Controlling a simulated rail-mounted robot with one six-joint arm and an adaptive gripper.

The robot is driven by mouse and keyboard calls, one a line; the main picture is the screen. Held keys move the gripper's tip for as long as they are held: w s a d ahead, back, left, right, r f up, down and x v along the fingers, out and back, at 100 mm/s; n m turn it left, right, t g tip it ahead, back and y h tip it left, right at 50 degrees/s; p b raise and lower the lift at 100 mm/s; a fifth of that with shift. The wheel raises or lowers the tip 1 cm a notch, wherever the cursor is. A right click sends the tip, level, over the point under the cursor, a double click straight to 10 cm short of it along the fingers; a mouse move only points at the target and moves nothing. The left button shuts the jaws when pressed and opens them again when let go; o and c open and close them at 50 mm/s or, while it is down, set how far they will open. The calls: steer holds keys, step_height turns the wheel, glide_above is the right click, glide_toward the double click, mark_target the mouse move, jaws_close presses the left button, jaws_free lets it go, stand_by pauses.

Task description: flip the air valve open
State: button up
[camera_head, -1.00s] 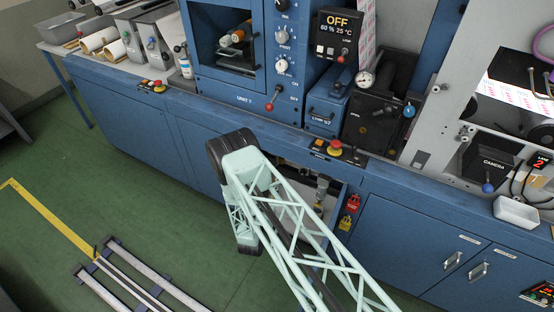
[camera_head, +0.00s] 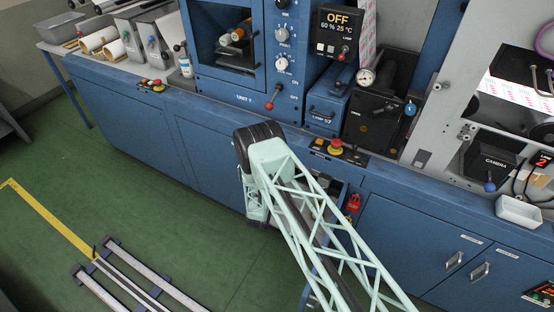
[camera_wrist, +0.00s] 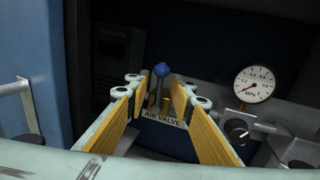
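The air valve lever (camera_wrist: 162,70) has a blue rounded knob and stands above a white label (camera_wrist: 162,119) reading AIR VALVE in the wrist view. My gripper (camera_wrist: 158,92) is open, with its two yellow-padded fingers on either side of the lever. The knob shows between and just beyond the fingertips. I see a gap on each side, so no grip shows. In the head view my arm hides the gripper and the valve, which lies inside the open bay of the blue cabinet.
A pressure gauge (camera_wrist: 254,84) marked MPa and a dark regulator knob (camera_wrist: 237,131) sit right of the lever. A blue wall (camera_wrist: 30,90) with a metal handle borders the left. A red padlock tag (camera_head: 354,202) hangs at the bay's right edge.

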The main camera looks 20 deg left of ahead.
steer(key=shift+w, duration=0.5)
